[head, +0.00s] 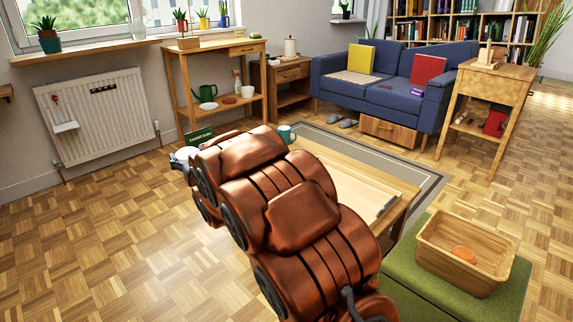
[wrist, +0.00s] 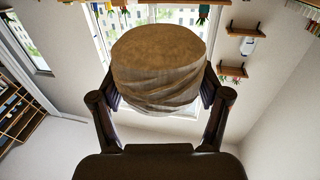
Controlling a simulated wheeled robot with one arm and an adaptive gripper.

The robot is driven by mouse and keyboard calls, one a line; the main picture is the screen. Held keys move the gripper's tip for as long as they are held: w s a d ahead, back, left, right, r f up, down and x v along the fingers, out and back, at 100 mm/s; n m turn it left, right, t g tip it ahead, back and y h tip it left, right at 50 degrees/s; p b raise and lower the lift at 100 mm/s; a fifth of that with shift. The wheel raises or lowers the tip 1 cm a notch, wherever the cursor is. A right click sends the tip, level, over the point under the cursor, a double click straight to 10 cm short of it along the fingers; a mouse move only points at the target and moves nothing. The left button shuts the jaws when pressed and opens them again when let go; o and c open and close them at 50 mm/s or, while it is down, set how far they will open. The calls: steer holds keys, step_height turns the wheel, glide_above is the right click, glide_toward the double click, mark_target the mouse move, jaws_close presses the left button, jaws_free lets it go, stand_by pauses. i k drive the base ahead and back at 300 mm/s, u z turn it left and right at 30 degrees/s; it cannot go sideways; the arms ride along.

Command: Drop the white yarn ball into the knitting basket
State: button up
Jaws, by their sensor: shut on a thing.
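My gripper (wrist: 160,86) is shut on a rounded, wound-looking thing, which I take to be the white yarn ball (wrist: 158,62). It looks tan and shaded in the wrist view, with one finger on each side. In the head view the gripper end is mostly hidden behind my copper-coloured arm; a pale bit of the ball (head: 183,157) seems to show at its far left tip. The knitting basket (head: 484,279) is a light brown, open box at the right, on a green seat, well apart from the gripper. An orange ball lies inside it.
A low wooden table (head: 345,180) with a teal mug (head: 287,133) stands between my arm and the blue sofa (head: 375,90). A wooden side table (head: 492,85) is behind the basket. A plant shelf (head: 215,110) and radiator (head: 95,115) are at left. The left floor is clear.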

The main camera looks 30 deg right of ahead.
mark_target(442, 249)
steer(key=u, duration=0.55)
steer(key=k, duration=0.6)
steer(key=u, duration=1.35)
steer(key=k, duration=2.05)
steer(key=z, duration=0.35)
